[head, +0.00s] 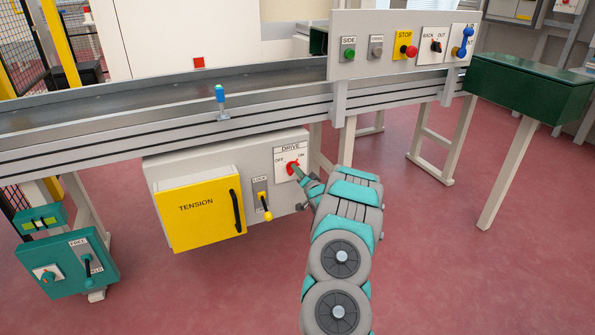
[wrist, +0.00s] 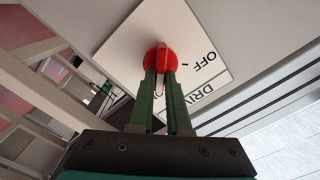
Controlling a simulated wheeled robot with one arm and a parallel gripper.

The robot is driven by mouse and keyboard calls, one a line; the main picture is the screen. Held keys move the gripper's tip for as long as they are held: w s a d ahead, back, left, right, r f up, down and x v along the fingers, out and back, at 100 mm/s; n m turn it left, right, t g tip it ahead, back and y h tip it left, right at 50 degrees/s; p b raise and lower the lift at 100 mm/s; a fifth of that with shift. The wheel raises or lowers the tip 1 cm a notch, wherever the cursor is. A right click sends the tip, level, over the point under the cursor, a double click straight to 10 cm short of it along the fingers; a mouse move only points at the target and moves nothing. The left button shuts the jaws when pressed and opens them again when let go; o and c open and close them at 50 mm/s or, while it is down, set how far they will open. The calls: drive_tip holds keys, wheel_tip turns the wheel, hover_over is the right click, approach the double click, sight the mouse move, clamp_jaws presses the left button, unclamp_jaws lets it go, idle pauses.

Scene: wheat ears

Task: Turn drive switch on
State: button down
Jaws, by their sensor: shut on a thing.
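The drive switch is a red rotary knob (head: 292,168) on a white plate (head: 282,158) marked DRIVE, OFF and ON, on the grey box under the conveyor. In the wrist view the red knob (wrist: 161,58) shows straight ahead, with OFF on the plate to its right. My gripper (head: 298,172) reaches the knob from the lower right. In the wrist view my gripper (wrist: 161,72) has its two green fingers shut on the knob's raised grip.
Left of the switch are a yellow LOCK lever (head: 264,206) and a yellow TENSION cover (head: 199,208) with a black handle. The conveyor rail (head: 120,140) runs above. A panel (head: 400,47) with buttons stands above right. Open red floor (head: 430,260) lies to the right.

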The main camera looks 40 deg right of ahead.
drive_tip(key=c, duration=0.9)
unclamp_jaws()
drive_tip(key=shift+b+v, duration=0.3)
drive_tip(key=shift+v, duration=3.6)
